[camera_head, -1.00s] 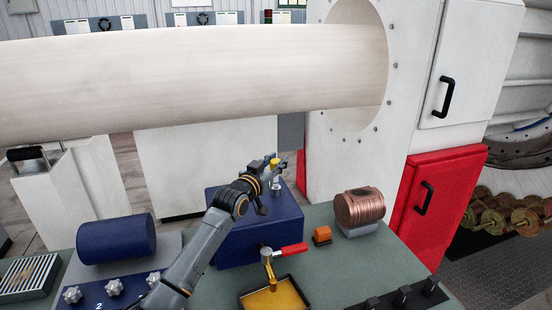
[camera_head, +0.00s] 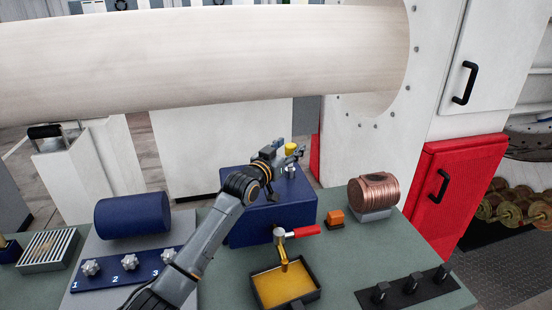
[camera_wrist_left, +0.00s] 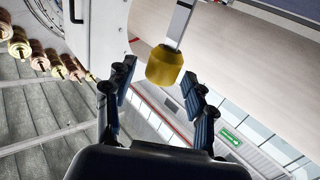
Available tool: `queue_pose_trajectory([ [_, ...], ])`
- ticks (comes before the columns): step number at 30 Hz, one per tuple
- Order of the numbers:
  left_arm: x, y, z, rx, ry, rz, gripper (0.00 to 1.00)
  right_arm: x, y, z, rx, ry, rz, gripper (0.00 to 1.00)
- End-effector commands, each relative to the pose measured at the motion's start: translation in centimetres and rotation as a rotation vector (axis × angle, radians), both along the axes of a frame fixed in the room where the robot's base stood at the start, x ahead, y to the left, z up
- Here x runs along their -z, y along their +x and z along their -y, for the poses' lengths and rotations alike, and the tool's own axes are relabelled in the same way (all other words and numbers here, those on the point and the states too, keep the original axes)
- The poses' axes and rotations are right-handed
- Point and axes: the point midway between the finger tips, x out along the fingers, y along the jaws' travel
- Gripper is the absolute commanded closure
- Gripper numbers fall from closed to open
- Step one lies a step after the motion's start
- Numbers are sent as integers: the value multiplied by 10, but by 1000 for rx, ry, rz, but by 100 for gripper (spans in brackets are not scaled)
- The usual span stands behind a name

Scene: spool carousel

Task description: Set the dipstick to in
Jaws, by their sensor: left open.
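The dipstick has a yellow handle (camera_head: 292,148) and a pale metal shaft; it stands above the blue box (camera_head: 268,222) on the bench. In the left wrist view the yellow handle (camera_wrist_left: 165,65) shows just past and between the fingertips, with its flat metal shaft (camera_wrist_left: 180,22) running to the top edge. My left gripper (camera_head: 299,154) is open beside the dipstick, partly overlapping it in the head view. In the left wrist view the two fingers of my left gripper (camera_wrist_left: 160,82) stand apart with no clear contact on the handle. My right gripper is out of view.
A red-handled tap (camera_head: 303,231) stands above a yellow tray (camera_head: 284,286). An orange block (camera_head: 335,216) and a copper spool (camera_head: 374,190) are to the right. A blue cylinder (camera_head: 132,215) and knobs are at left. A large pale roll (camera_head: 200,60) spans above.

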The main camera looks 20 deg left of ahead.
Motion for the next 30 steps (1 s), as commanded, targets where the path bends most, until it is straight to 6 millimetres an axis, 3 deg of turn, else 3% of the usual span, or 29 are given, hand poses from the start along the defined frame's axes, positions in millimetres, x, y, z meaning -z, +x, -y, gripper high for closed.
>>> queue_pose_trajectory([
  [15, 0, -88, -17, 0, 2, 0, 45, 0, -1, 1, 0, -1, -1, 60],
  [21, -1, -103, -20, 0, 0, 2, 45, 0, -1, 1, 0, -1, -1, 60],
  [30, -1, -104, -20, 0, 0, 2, 45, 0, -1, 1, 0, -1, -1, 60],
])
